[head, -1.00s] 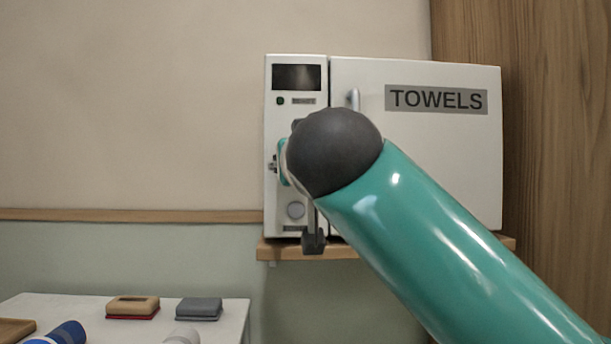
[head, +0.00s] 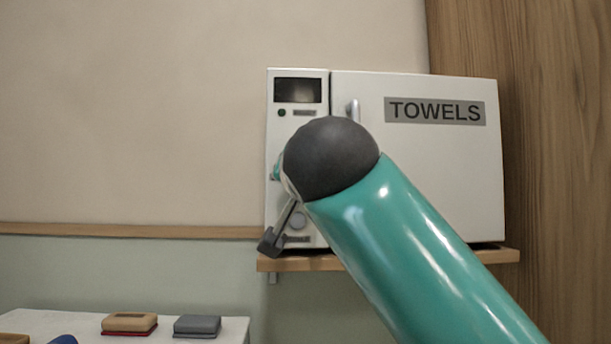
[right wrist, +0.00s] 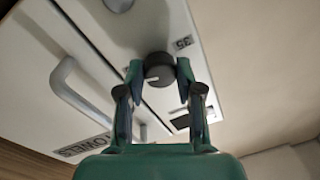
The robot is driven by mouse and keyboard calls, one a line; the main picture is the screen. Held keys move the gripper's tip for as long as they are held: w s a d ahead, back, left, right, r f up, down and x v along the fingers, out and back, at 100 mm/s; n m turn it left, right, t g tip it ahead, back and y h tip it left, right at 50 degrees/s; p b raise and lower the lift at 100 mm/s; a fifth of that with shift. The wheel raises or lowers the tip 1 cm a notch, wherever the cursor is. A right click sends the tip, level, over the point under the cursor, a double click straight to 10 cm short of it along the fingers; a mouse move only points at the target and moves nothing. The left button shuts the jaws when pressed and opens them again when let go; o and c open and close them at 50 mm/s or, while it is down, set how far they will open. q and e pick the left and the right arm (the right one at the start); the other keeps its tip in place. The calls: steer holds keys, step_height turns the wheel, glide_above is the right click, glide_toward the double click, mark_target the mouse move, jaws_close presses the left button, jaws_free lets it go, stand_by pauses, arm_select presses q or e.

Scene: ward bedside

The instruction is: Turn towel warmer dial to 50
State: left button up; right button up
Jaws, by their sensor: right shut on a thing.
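The white towel warmer (head: 430,180) with its TOWELS door sits on a wall shelf. My right arm covers the middle of its control panel (head: 310,120) in the head view, so the dial is hidden there. In the right wrist view the dark round dial (right wrist: 157,77) sits between the fingertips of my right gripper (right wrist: 159,68), which is shut on it. A pale pointer line shows on the dial. A label (right wrist: 183,43) beside it reads 35, upside down in this view. I cannot make out a 50 mark. My left gripper is not in view.
The door handle (head: 352,110) is close behind my arm. A dark display (head: 298,90) is at the panel's top, a round button (head: 298,219) low down. The wooden shelf (head: 400,259) runs beneath. A white table (head: 60,322) at lower left holds tan and grey items.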

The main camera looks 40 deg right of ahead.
steer(key=shift+f, duration=0.1)
steer(key=o, duration=1.2)
steer(key=shift+d, duration=0.1)
steer(key=shift+c, duration=0.2)
steer(key=v, duration=1.2)
steer(key=shift+f, duration=0.1)
